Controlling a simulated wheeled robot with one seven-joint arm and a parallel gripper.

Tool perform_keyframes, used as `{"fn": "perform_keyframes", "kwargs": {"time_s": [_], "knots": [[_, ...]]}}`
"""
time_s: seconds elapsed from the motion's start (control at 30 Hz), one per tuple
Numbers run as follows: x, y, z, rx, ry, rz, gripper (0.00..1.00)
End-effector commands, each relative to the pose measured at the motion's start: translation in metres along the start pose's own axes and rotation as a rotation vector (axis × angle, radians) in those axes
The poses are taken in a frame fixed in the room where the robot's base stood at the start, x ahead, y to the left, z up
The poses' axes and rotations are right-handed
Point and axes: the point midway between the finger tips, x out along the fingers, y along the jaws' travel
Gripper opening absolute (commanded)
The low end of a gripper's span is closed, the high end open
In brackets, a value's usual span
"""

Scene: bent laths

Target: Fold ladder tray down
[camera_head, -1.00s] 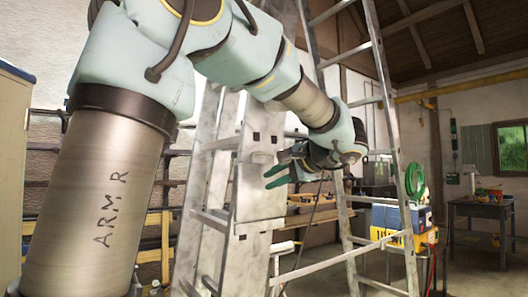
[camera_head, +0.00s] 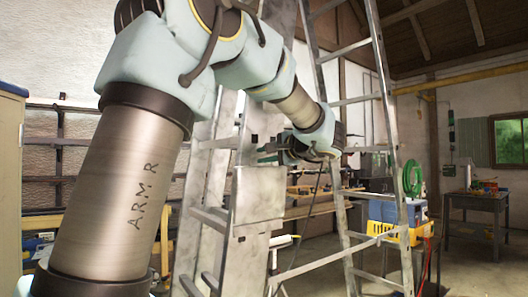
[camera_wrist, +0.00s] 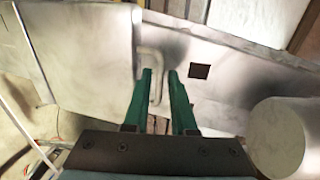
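The ladder (camera_head: 210,200) is a grey, scuffed metal stepladder standing in front of me. Its tray (camera_head: 258,195) appears as a pale grey panel at the ladder's side, and it looks upright. In the wrist view a pale panel (camera_wrist: 85,50) fills the left, with a bent bar handle (camera_wrist: 156,88) at its edge. My gripper (camera_wrist: 160,73) has two green fingers, one on each side of the handle. The fingers are apart, with a visible gap at the right finger. In the head view my gripper (camera_head: 268,153) is beside the panel's upper part, its fingertips partly hard to make out.
A taller ladder leg with rungs (camera_head: 385,130) stands right of the panel. Behind are a blue and yellow case (camera_head: 398,222), a green hose coil (camera_head: 411,178) and a workbench (camera_head: 475,203). A cabinet (camera_head: 10,170) is at the left edge. Floor is open at right.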

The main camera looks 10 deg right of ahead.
Motion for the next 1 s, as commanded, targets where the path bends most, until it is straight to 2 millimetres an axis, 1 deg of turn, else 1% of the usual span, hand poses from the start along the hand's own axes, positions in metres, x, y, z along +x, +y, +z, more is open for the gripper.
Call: {"fn": "perform_keyframes", "kwargs": {"time_s": [0.1, 0.3, 0.37, 0.53, 1.0], "knots": [[0.0032, 0.0004, 0.0001, 0.0, -0.001, 0.0, 0.25], [0.0033, 0.0007, 0.0001, 0.0, 0.0, 0.0, 0.25], [0.0032, 0.0007, 0.0, 0.0, 0.0, 0.0, 0.19], [0.0031, 0.0006, 0.0, 0.0, 0.0, 0.001, 0.0], [0.003, 0.0008, 0.0, 0.0, 0.0, 0.001, 0.0]]}}
